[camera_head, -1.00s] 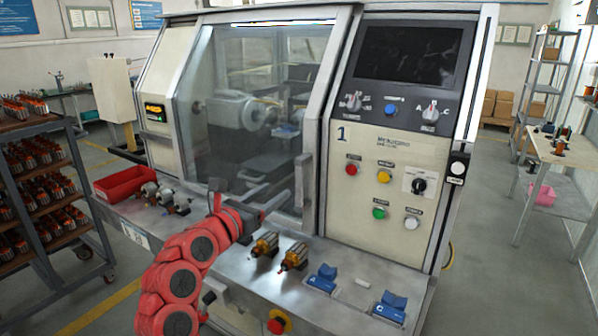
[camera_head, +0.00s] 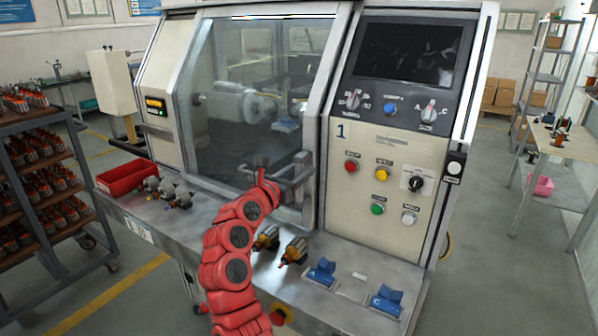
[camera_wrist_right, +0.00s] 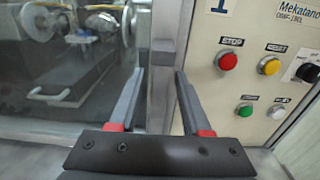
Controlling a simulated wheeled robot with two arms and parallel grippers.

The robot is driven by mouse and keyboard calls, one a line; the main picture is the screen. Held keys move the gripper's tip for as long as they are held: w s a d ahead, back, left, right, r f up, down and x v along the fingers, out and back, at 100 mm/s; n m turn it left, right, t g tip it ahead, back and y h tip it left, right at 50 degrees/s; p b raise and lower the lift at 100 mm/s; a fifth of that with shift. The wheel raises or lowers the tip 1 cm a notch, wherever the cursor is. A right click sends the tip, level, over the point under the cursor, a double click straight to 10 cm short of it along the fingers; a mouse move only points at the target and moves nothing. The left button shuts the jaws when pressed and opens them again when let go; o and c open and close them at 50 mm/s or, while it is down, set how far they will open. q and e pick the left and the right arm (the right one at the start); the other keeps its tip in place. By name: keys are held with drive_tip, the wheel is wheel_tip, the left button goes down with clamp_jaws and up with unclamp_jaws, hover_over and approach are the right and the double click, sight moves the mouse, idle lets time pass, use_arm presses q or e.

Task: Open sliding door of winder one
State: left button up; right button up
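Winder one, the machine marked "1" (camera_head: 398,190), has a sliding door (camera_head: 235,110) with a large glass pane. The door is shut across the front opening. Its grey upright handle (camera_head: 303,178) is at the lower right edge of the pane, beside the control panel. My right gripper (camera_head: 287,178) is at this handle. In the right wrist view, its two fingers (camera_wrist_right: 158,85) are apart, with the grey upright bar (camera_wrist_right: 162,52) between them in the picture. I cannot tell whether they touch it. My left gripper is out of view.
A red bin (camera_head: 126,178) and several armatures (camera_head: 295,250) lie on the front ledge, with blue fixtures (camera_head: 388,300) at its right. Panel buttons (camera_wrist_right: 229,61) are close to the right finger. A rack (camera_head: 40,165) stands left and a table (camera_head: 560,150) right.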

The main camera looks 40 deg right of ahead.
clamp_jaws()
idle(1.2)
